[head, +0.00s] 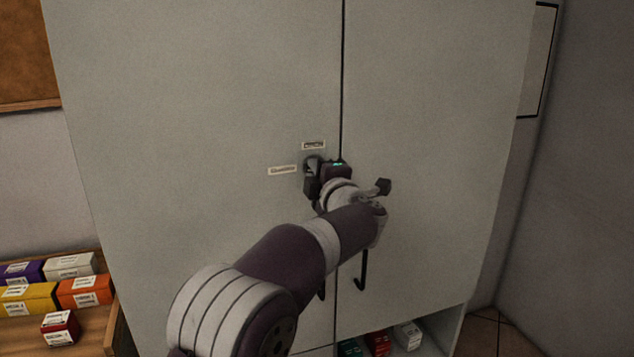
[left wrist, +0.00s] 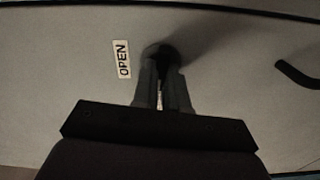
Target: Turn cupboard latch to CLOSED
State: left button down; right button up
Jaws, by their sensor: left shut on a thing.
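The cupboard latch (head: 311,161) is a small dark round fitting on the left door, close to the seam between the doors. My left gripper (head: 312,178) is at the latch, its fingers shut on it; the fingers and wrist hide most of it. In the left wrist view the two fingers (left wrist: 160,92) meet in front of the latch's dark base (left wrist: 161,54). An OPEN label (left wrist: 122,59) sits just above the latch; it shows small in the head view (head: 313,145). A second label (head: 282,170), too blurred to read, lies to its left. The latch's pointing direction is hidden.
The tall grey cupboard (head: 430,90) has dark hooked door handles, one (head: 362,270) below my wrist. An open lower shelf holds small boxes (head: 408,335). A wooden shelf (head: 92,338) with coloured boxes stands at the left. The right door's face is clear.

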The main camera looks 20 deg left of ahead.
pick_arm(q)
jog(key=shift+n+b, duration=0.45)
jog(key=shift+n, duration=0.35)
jog(key=c, duration=1.2)
grip_release()
jog(key=shift+o, duration=0.2)
jog(key=b+v, duration=0.2)
jog(key=v, duration=1)
jog(key=shift+s+d, duration=0.2)
jog(key=shift+s, duration=0.05)
